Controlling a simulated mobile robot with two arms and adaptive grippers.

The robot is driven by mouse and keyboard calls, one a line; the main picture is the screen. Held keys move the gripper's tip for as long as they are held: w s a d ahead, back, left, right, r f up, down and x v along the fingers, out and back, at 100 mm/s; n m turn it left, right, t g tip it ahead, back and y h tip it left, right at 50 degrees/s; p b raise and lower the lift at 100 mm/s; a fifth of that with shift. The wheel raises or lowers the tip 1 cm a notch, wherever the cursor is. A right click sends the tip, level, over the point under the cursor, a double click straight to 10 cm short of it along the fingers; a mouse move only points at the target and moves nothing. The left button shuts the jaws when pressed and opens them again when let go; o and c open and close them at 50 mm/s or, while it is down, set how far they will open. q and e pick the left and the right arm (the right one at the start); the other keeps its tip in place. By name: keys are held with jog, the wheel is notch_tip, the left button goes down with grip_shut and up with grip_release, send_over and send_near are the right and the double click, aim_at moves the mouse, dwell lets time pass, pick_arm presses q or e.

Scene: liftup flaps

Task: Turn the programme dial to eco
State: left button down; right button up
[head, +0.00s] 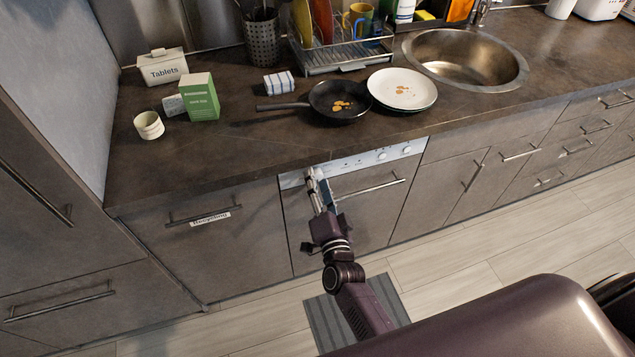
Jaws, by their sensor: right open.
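The dishwasher (355,208) is built in under the counter, its door shut. Its pale control strip (348,163) runs along the top, with small round controls (405,151) at the right end. I cannot read any marks, so I cannot tell which control is the programme dial or where it points. My right gripper (314,174) is open, with its fingertips at the left part of the strip. It hides that part, and I cannot tell whether it touches anything. My left gripper is not in view.
A bar handle (372,187) sticks out just right of my right gripper. On the counter above are a pan (322,98), stacked plates (402,101), a green box (200,97) and a sink (465,62). A striped mat (330,325) lies on the floor.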

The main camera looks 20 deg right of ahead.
jog(key=s+a, duration=0.1)
jog(key=s, duration=1)
jog(key=shift+s, duration=0.4)
jog(key=s+a+f+n+g+y, duration=0.1)
jog(key=s+f+n+g, duration=0.25)
jog(key=f, duration=0.55)
jog(key=s+a+f+n+g+y, duration=0.15)
jog(key=s+f, duration=0.35)
jog(key=f, duration=0.5)
jog(key=s+f+n+g+y, duration=0.1)
jog(key=s+f+n+g, duration=0.25)
jog(key=f, duration=0.55)
jog(key=s+d+f+n+g, duration=0.2)
jog(key=s+f, duration=0.3)
jog(key=s, duration=0.4)
jog(key=s+d+f+n+g+h, duration=0.1)
jog(key=s+d+f+n+g, duration=0.1)
jog(key=s+d+f, duration=0.3)
jog(key=s+d+f+n+g+h, duration=0.1)
jog(key=s+f, duration=0.5)
jog(key=s, duration=0.6)
jog(key=d+n+g, duration=0.1)
jog(key=d+g, duration=0.1)
jog(key=g, duration=0.1)
jog(key=shift+s+d, duration=0.25)
jog(key=shift+s, duration=0.05)
jog(key=shift+g, duration=0.25)
